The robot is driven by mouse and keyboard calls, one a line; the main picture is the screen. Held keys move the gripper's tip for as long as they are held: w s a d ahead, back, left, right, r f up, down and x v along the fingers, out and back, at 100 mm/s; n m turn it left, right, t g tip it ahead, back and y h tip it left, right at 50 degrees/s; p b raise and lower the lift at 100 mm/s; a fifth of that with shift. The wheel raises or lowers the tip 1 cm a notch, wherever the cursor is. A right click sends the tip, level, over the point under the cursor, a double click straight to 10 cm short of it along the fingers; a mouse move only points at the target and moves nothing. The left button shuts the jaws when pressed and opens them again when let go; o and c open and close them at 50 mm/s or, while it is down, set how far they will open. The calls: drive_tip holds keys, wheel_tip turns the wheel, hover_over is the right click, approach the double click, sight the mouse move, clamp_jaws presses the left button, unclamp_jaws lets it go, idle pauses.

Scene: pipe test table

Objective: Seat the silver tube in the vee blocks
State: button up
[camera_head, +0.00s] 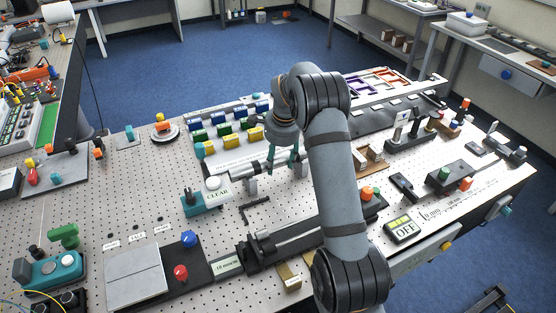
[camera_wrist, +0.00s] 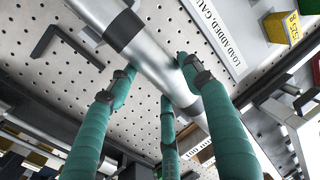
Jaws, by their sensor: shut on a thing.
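The silver tube (camera_head: 248,169) lies roughly level across the middle of the pegboard table, its right part hidden by my gripper. In the wrist view the tube (camera_wrist: 150,62) runs diagonally from upper left to lower right, with a dark band around it. My gripper (camera_head: 284,168) has teal fingers, which close around the tube from both sides in the wrist view (camera_wrist: 160,75). A small grey block (camera_head: 251,187), perhaps a vee block, stands under the tube's left part. I cannot tell whether the tube touches it. Another grey upright piece (camera_head: 303,165) shows right of the fingers.
Rows of coloured blocks (camera_head: 229,129) lie behind. A black angled bracket (camera_head: 255,209) and a dark rail (camera_head: 285,238) lie in front. Bare pegboard (camera_head: 130,190) is at left.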

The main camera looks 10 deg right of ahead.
drive_tip(key=shift+f+b, duration=0.25)
drive_tip(key=shift+b, duration=0.05)
idle(0.5)
drive_tip(key=o, duration=1.6)
drive_tip(key=r, duration=0.4)
drive_tip(key=s+r, duration=0.1)
drive_tip(key=r, duration=0.3)
drive_tip(key=s+r, duration=0.1)
drive_tip(key=r, duration=0.3)
drive_tip(key=shift+s+d, duration=0.2)
drive_tip(key=shift+d, duration=0.05)
drive_tip(key=shift+o, duration=1)
drive_tip(key=shift+f, duration=0.1)
